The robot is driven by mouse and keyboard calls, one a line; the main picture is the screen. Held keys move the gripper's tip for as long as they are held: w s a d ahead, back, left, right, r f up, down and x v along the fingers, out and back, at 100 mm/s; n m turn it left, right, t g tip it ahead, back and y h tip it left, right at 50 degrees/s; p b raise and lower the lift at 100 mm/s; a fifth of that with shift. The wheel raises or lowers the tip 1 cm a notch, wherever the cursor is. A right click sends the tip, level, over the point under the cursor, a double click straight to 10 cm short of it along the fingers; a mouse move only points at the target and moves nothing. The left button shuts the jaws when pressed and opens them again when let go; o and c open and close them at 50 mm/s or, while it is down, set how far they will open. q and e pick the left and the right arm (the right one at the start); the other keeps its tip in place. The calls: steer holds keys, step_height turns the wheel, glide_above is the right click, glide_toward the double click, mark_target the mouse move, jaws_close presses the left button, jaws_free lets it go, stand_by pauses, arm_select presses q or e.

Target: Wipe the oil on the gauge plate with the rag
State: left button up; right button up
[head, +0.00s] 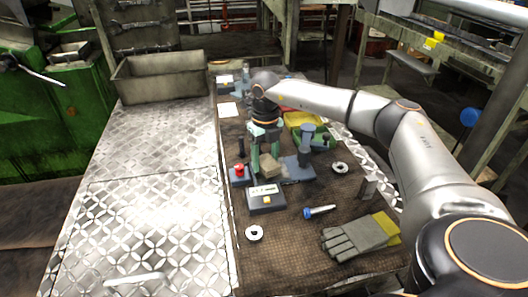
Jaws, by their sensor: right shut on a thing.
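My right gripper (266,159) points down over the middle of the brown mat, its green fingers shut on a small tan folded piece that looks like the rag (268,168). The rag is at the left edge of a flat blue-grey plate (297,172), which seems to be the gauge plate. A dark blue-grey upright post (306,146) stands on or just behind this plate. I cannot tell whether the rag touches the plate. No oil can be made out; the gripper and rag hide part of the area. My left gripper is not in view.
A box with a red button (239,173) and a grey gauge box (266,198) stand close left and in front. The metal tabletop (150,190) at left is mostly clear.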

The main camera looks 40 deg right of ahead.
mark_target(268, 169)
steer(key=shift+s+a+f+p, duration=0.1)
steer(key=shift+s+a+p, duration=0.2)
steer(key=shift+s, duration=0.35)
steer(key=shift+s+a+f+p, duration=0.1)
steer(key=shift+s+a+p, duration=0.1)
steer(key=shift+s+a, duration=0.3)
steer(key=shift+s+a+f, duration=0.1)
steer(key=shift+s+f, duration=0.2)
steer(key=shift+s, duration=0.2)
steer(key=shift+c, duration=1.2)
steer(key=shift+w+r, duration=0.1)
steer(key=shift+r, duration=0.35)
jaws_close()
steer(key=r, duration=0.4)
steer(key=shift+s+a+r, duration=0.15)
steer(key=shift+s+a, duration=0.05)
steer(key=shift+w+d+r, duration=0.15)
steer(key=shift+d+r, duration=0.05)
steer(key=shift+r, duration=0.55)
steer(key=shift+r, duration=1.5)
